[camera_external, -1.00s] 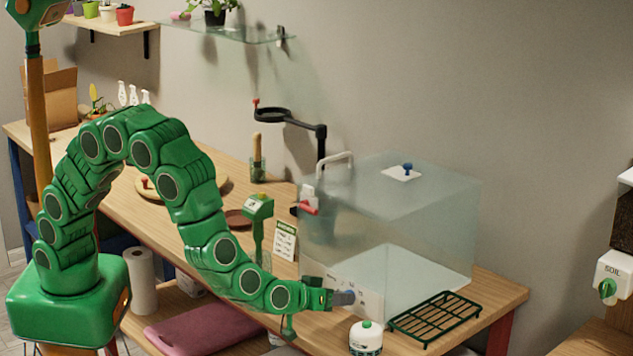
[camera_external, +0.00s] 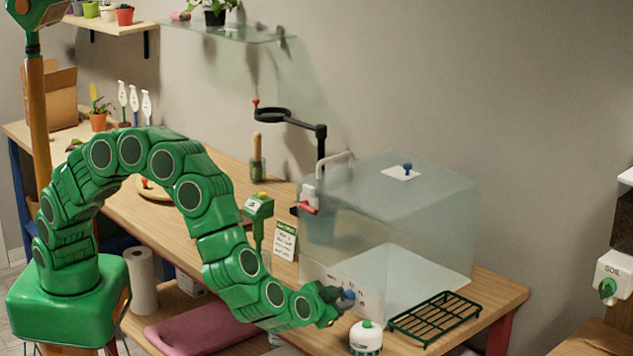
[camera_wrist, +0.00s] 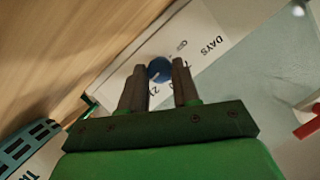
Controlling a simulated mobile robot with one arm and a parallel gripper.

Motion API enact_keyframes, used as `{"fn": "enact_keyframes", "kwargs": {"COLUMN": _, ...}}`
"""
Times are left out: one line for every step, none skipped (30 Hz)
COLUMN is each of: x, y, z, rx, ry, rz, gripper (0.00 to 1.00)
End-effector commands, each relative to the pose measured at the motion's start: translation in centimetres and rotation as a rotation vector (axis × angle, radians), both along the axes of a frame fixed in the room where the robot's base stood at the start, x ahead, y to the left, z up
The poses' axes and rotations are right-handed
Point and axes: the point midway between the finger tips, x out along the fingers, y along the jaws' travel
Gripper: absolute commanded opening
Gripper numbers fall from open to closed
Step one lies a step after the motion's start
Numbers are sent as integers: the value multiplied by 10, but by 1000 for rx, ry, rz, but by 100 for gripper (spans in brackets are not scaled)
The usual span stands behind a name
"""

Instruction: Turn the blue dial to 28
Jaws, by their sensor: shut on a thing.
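The blue dial (camera_external: 347,297) is on the white front panel (camera_wrist: 205,38) of the clear glass case (camera_external: 420,215). In the wrist view the dial (camera_wrist: 159,69) sits between my two fingertips, with printed numbers and the word DAYS around it. My gripper (camera_external: 338,296) comes from the left in the outside view and is shut on the dial; it also shows in the wrist view (camera_wrist: 159,75). The dial's pale mark is small and partly flanked by my fingers, so I cannot read its setting.
A white canister (camera_external: 366,338) stands close to the right of my gripper. A dark green rack (camera_external: 433,318) lies at the table's right end. A green meter (camera_external: 258,222) and a small card (camera_external: 285,240) stand left of the case. A red tap (camera_external: 309,208) juts from the case.

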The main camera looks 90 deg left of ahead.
Motion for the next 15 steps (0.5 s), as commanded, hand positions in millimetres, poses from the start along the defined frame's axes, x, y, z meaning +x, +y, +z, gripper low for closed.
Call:
{"fn": "enact_keyframes", "kwargs": {"x": 0, "y": -1, "z": -1, "rx": 16, "ry": 20, "rz": 1, "gripper": 0}}
{"fn": "enact_keyframes", "kwargs": {"x": 0, "y": 0, "z": -1, "rx": 28, "ry": 32, "rz": 1, "gripper": 0}}
{"fn": "enact_keyframes", "kwargs": {"x": 0, "y": -1, "z": -1, "rx": 40, "ry": 45, "rz": 1, "gripper": 0}}
{"fn": "enact_keyframes", "kwargs": {"x": 0, "y": -1, "z": -1, "rx": 50, "ry": 54, "rz": 1, "gripper": 0}}
{"fn": "enact_keyframes", "kwargs": {"x": 1, "y": -1, "z": -1, "rx": 59, "ry": 63, "rz": 1, "gripper": 0}}
{"fn": "enact_keyframes", "kwargs": {"x": 1, "y": -1, "z": -1, "rx": 70, "ry": 74, "rz": 1, "gripper": 0}}
{"fn": "enact_keyframes", "kwargs": {"x": 1, "y": -1, "z": -1, "rx": 77, "ry": 80, "rz": 0, "gripper": 0}}
{"fn": "enact_keyframes", "kwargs": {"x": 1, "y": -1, "z": -1, "rx": 84, "ry": 86, "rz": -1, "gripper": 0}}
{"fn": "enact_keyframes", "kwargs": {"x": 1, "y": -1, "z": -1, "rx": 91, "ry": 93, "rz": 0, "gripper": 0}}
{"fn": "enact_keyframes", "kwargs": {"x": 1, "y": -1, "z": -1, "rx": 96, "ry": 97, "rz": 0, "gripper": 0}}
{"fn": "enact_keyframes", "kwargs": {"x": 1, "y": -1, "z": -1, "rx": 101, "ry": 102, "rz": 0, "gripper": 0}}
{"fn": "enact_keyframes", "kwargs": {"x": 1, "y": -1, "z": 0, "rx": 106, "ry": 106, "rz": 0, "gripper": 0}}
{"fn": "enact_keyframes", "kwargs": {"x": 1, "y": -1, "z": 0, "rx": 109, "ry": 109, "rz": 0, "gripper": 0}}
{"fn": "enact_keyframes", "kwargs": {"x": 1, "y": -1, "z": 0, "rx": 112, "ry": 111, "rz": 0, "gripper": 0}}
{"fn": "enact_keyframes", "kwargs": {"x": 1, "y": -1, "z": 0, "rx": 114, "ry": 112, "rz": 0, "gripper": 0}}
